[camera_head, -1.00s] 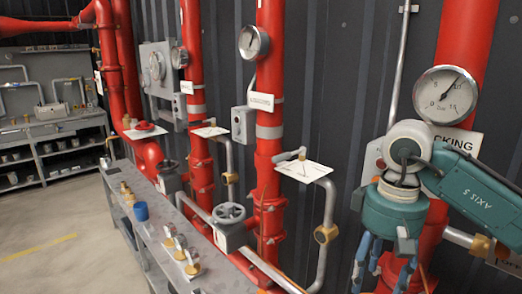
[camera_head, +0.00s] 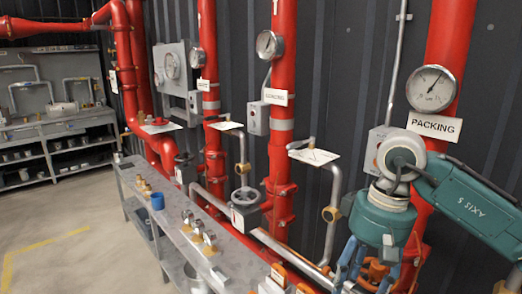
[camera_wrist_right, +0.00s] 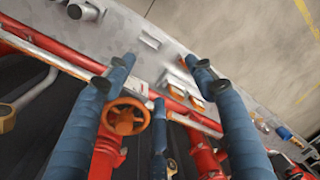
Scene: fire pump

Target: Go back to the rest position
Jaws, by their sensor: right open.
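My right arm comes in from the right in the head view. Its gripper (camera_head: 365,280) hangs down with blue fingers in front of the right-hand red pipe, and the lower tips are partly cut off or hidden. In the right wrist view the blue fingers (camera_wrist_right: 158,75) are spread apart with nothing between them. An orange handwheel (camera_wrist_right: 125,116) shows beyond the fingers, and I cannot tell its distance from them. My left gripper is not in view.
A pressure gauge (camera_head: 431,89) and a PACKING sign (camera_head: 434,126) sit close above my right arm. A grey bench (camera_head: 223,263) with small fittings runs along the pipes. Open floor (camera_head: 60,225) lies to the left. A shelf unit (camera_head: 60,150) stands at the far left.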

